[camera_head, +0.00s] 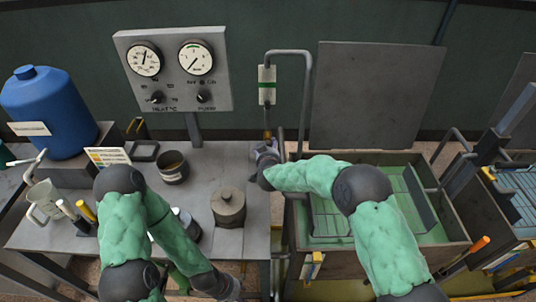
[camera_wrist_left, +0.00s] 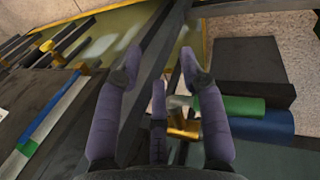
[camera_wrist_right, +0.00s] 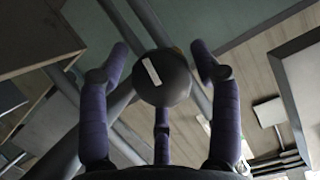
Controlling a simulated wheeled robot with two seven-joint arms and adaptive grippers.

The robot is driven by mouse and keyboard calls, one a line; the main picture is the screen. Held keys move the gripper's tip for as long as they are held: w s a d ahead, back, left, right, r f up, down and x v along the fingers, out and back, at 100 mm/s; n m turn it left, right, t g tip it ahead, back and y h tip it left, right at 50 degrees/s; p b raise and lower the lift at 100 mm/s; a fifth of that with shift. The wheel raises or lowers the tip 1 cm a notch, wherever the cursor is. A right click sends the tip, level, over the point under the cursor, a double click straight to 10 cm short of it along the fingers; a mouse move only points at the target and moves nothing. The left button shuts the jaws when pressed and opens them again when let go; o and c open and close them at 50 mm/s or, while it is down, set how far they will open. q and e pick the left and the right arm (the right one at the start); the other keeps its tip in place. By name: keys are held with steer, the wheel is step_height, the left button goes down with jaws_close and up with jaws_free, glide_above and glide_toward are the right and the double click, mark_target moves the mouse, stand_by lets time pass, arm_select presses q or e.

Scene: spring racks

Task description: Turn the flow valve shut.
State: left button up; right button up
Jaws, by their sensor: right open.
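The flow valve shows in the right wrist view as a dark round knob (camera_wrist_right: 162,80) with a white bar mark, on grey pipework. My right gripper (camera_wrist_right: 160,65) is open, with its fingers spread around the knob; I cannot tell whether they touch it. In the head view my right gripper (camera_head: 262,152) is at the pipe between the bench and the green-liquid tank, and it hides the knob there. My left gripper (camera_wrist_left: 155,72) is open and empty. In the head view its arm reaches down over the bench front, and its fingers are hard to make out.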

steer(key=v, duration=1.1)
steer(key=shift+s, duration=0.35)
steer(key=shift+f, duration=0.1)
steer(key=shift+c, duration=0.2)
